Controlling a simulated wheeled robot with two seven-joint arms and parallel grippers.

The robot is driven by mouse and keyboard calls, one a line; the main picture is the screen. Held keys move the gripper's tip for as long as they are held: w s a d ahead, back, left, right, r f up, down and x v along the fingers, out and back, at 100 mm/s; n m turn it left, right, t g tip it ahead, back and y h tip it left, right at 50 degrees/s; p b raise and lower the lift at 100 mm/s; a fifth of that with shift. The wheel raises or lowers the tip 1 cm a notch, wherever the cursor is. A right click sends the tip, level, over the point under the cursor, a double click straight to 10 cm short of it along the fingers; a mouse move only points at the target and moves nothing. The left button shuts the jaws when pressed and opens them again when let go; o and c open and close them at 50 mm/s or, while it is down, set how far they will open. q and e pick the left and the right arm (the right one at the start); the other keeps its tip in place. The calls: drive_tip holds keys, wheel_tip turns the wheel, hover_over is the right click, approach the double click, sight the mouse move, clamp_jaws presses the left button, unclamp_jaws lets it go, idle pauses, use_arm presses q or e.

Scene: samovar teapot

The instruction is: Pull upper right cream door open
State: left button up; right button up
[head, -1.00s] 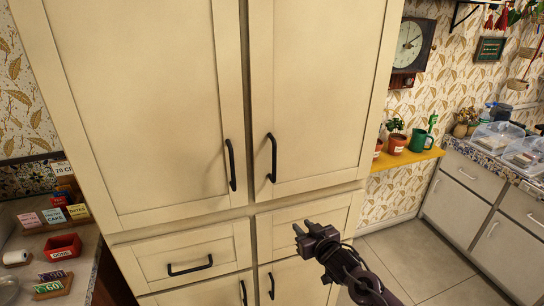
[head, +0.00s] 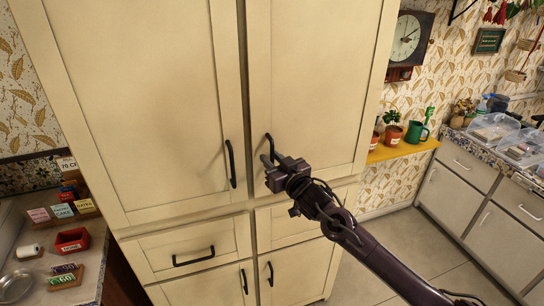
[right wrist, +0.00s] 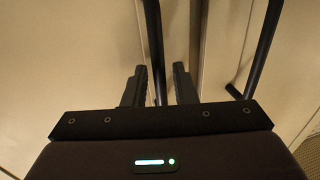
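The upper right cream door (head: 318,80) of the tall cabinet looks shut, level with the upper left door (head: 130,100). Its dark upright bar handle (head: 271,147) is near its lower left edge, its lower part hidden by my right gripper. My right gripper (head: 272,160) is at the handle with its fingers apart. In the right wrist view, the open fingers (right wrist: 158,85) have a dark bar (right wrist: 154,45) running between them, with a gap visible towards the right finger. Contact with the bar is not clear. My left gripper is not in view.
The upper left door's handle (head: 231,163) is close by on the left. Drawers with a bar handle (head: 193,257) are below. A yellow shelf (head: 400,150) with potted plants is right of the cabinet. Floor (head: 420,255) is clear at the right.

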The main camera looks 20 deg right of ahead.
drive_tip(key=shift+w, duration=0.15)
drive_tip(key=shift+c, duration=0.5)
clamp_jaws()
